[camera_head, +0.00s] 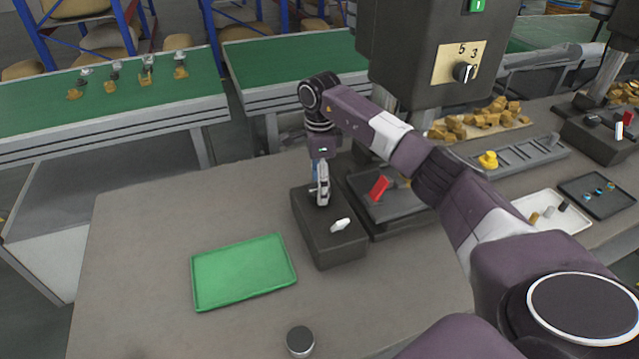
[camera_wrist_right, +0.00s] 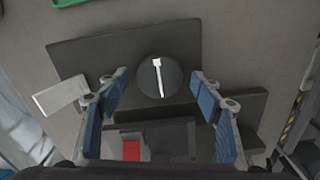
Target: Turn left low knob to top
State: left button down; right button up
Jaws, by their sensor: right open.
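A low dark box (camera_head: 338,250) stands on the table and bears two knobs. One knob with a white pointer on a round black base (camera_wrist_right: 157,75) lies between my open right fingers in the right wrist view. Its wide end points up in that view, and the fingers are apart from it. The other, a white handle (camera_head: 340,225), sits on the near part of the box and shows at the left of the wrist view (camera_wrist_right: 60,95). My right gripper (camera_head: 320,200) points down over the far part of the box, hiding the first knob in the head view. My left gripper is not in view.
A machine head with a numbered dial (camera_head: 463,72) hangs above and behind. A dark unit with a red switch (camera_head: 378,188) stands right of the box. A green tray (camera_head: 243,272) lies to the left. The near left table is mostly clear.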

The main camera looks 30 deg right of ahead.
jog(key=shift+f, duration=0.4)
jog(key=c, duration=1.2)
jog(key=shift+o, duration=0.2)
